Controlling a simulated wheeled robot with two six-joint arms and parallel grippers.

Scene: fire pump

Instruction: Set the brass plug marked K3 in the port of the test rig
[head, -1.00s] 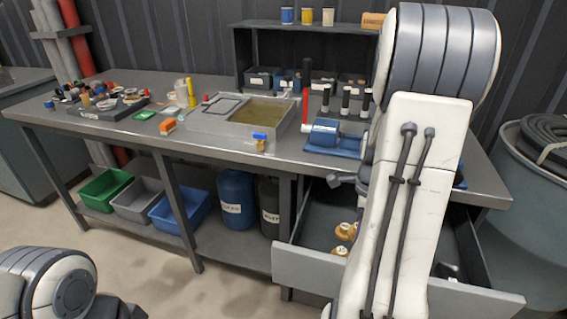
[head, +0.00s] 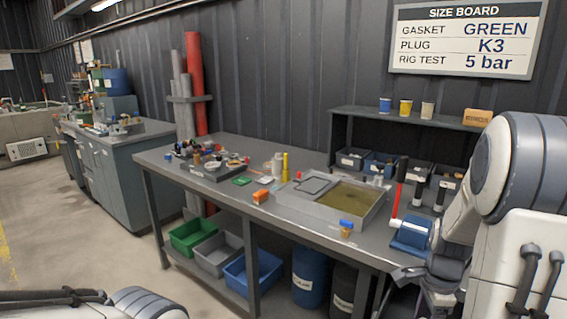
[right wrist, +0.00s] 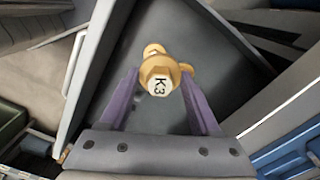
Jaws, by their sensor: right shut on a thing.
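My right gripper (right wrist: 160,76) is shut on a brass plug (right wrist: 159,84) whose pale end face reads K3, in the right wrist view. A blue device with a white cylinder and red lever (head: 410,235) stands on the bench near that arm. Its port is not discernible. My left gripper is not in view.
A rack (head: 345,118) stands behind. The size board (head: 466,40) reads gasket green, plug K3, 5 bar.

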